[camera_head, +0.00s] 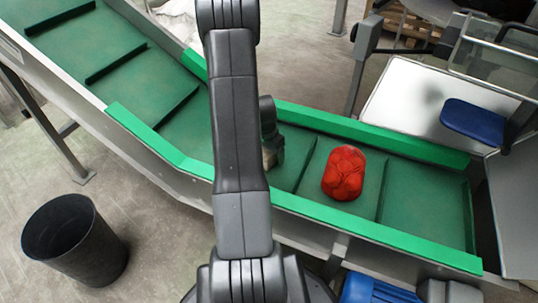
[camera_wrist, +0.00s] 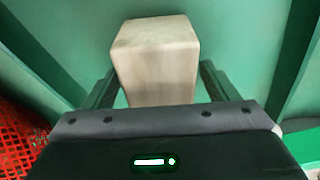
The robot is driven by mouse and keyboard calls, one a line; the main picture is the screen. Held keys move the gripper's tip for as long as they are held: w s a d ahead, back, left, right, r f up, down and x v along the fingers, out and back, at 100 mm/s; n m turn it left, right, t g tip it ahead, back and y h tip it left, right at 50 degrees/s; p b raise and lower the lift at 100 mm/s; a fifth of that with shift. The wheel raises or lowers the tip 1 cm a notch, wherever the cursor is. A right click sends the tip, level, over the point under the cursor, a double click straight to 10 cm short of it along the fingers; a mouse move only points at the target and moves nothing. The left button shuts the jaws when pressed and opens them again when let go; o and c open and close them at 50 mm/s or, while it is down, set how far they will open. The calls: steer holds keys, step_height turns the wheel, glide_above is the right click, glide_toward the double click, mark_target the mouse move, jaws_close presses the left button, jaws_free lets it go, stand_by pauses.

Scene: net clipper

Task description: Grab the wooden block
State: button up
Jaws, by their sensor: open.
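The wooden block (camera_wrist: 155,62) is pale and box-shaped, and sits on the green conveyor surface in the wrist view. My gripper (camera_wrist: 157,76) is open, with one dark finger to the left of the block and one to its right. Small gaps seem to show between the fingers and the block. The block's lower part is hidden behind the gripper body. In the head view, my gripper (camera_head: 272,145) is over the conveyor, and only a small beige patch of the block (camera_head: 268,158) shows beside it.
A red netted bundle (camera_head: 344,173) lies on the green conveyor (camera_head: 425,205), right of my gripper. Bright green side rails (camera_head: 370,132) border the belt, and raised dark cleats cross it. A black bin (camera_head: 75,240) stands on the floor at left. A white table (camera_head: 430,105) is at upper right.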

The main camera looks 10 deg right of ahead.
steer(key=shift+f+b, duration=0.25)
steer(key=shift+b, duration=0.1)
stand_by(0.4)
steer(key=c, duration=1.1)
steer(key=shift+c, duration=0.2)
steer(key=shift+r, duration=0.15)
